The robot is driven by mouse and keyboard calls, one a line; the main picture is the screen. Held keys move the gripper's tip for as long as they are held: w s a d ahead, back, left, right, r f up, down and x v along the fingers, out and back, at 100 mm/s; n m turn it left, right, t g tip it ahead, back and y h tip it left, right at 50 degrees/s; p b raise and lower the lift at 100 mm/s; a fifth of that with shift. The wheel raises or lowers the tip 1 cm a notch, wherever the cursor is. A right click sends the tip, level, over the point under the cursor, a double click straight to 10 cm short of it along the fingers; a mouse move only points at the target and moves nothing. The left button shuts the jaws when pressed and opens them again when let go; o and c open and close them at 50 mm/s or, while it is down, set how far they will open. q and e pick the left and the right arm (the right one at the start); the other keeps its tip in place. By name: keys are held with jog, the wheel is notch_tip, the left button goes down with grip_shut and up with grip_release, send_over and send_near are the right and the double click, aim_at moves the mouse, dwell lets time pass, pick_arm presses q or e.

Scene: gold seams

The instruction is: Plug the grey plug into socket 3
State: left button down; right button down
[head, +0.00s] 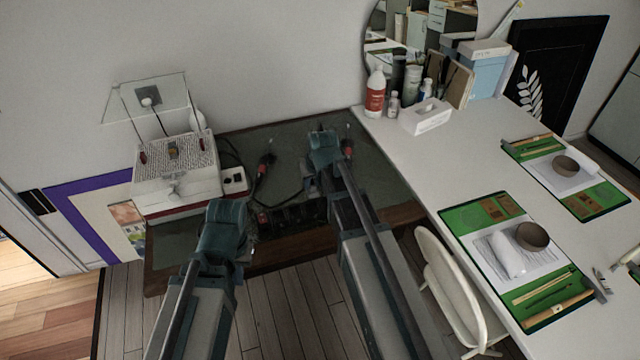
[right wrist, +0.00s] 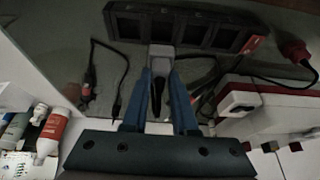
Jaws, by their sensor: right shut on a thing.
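The dark socket strip (head: 290,216) lies on the dark green-topped table and shows large at the top of the right wrist view (right wrist: 190,29), with several square openings in a row. My right gripper (head: 310,186) is shut on the grey plug (right wrist: 162,52), which shows between its fingertips (right wrist: 160,72) in the right wrist view. The plug is right at the strip's near edge; I cannot tell whether it touches. Socket numbers are not readable. My left gripper (head: 246,250) hangs by the table's front edge, left of the strip; its jaws are too dark to judge.
A red-and-black plug (head: 265,163) with a dark cable lies behind the strip, and another red plug (head: 347,148) lies further right. A white box-shaped appliance (head: 176,180) stands at left beside a small white block (head: 235,181). The long white desk (head: 410,150) bounds the right side.

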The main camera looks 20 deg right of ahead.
aim_at(314, 194)
jog(key=shift+f, duration=0.1)
dwell(0.3)
notch_tip(314, 194, down, 6)
jog(key=b, duration=0.6)
jog(key=shift+f+b, duration=0.45)
jog(key=shift+b, duration=0.05)
dwell(2.0)
jog(key=c, duration=0.6)
grip_release()
jog(key=shift+r, duration=0.15)
jog(key=p+v, duration=1.2)
jog(key=v, duration=0.1)
jog(key=shift+r+p, duration=0.3)
jog(key=shift+p, duration=0.1)
jog(key=shift+s+a, duration=0.1)
